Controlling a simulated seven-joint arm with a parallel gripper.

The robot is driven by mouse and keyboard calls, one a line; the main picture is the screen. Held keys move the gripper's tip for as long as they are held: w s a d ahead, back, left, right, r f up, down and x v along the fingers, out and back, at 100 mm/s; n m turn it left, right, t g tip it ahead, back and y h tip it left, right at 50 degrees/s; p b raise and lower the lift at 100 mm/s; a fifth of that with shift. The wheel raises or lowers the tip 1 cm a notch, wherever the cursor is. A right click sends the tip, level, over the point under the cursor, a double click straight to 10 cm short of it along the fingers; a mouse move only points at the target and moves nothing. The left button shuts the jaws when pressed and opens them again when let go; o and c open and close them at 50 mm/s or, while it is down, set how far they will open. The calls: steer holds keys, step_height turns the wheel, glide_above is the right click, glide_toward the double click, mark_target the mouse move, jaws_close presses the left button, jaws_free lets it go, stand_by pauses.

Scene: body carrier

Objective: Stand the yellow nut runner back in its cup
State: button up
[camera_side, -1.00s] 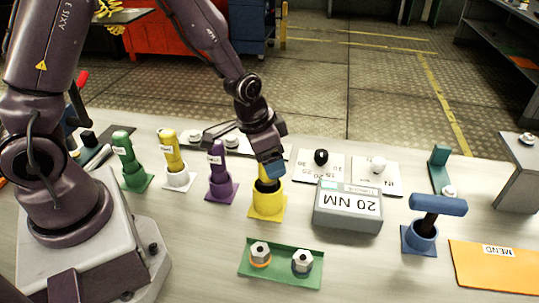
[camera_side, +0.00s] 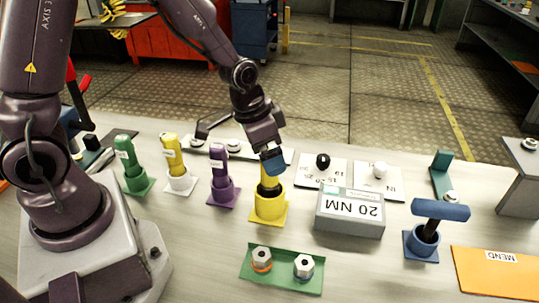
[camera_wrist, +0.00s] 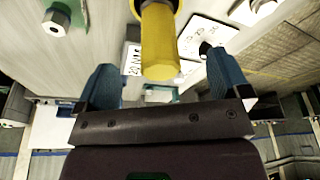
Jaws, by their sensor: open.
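The yellow nut runner (camera_side: 268,183) stands upright in the yellow cup (camera_side: 268,209) on the bench. In the wrist view, its yellow handle (camera_wrist: 160,42) rises from the cup (camera_wrist: 158,3), whose rim shows at the top edge. My gripper (camera_side: 273,166) is right above the runner, with blue fingers pointing down. In the wrist view, my gripper (camera_wrist: 165,75) is open, one finger on each side of the handle's end, with gaps on both sides. The runner's lower part is hidden inside the cup.
Purple (camera_side: 220,170), yellow (camera_side: 173,155) and green (camera_side: 127,155) tools stand in cups to the left. The grey 20 NM box (camera_side: 350,222) is close on the right. A green tray with two nuts (camera_side: 283,281) is in front. A blue-handled tool (camera_side: 440,210) stands farther right.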

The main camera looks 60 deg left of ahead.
steer(key=shift+v, duration=1.75)
steer(key=s+a+r+n+t, duration=0.1)
steer(key=s+r+n+t, duration=0.1)
steer(key=s+r, duration=1.2)
steer(key=shift+s+a+r+n+t+y, duration=0.25)
steer(key=shift+s+r+n+y, duration=0.2)
steer(key=shift+r, duration=0.4)
steer(key=shift+w, duration=0.1)
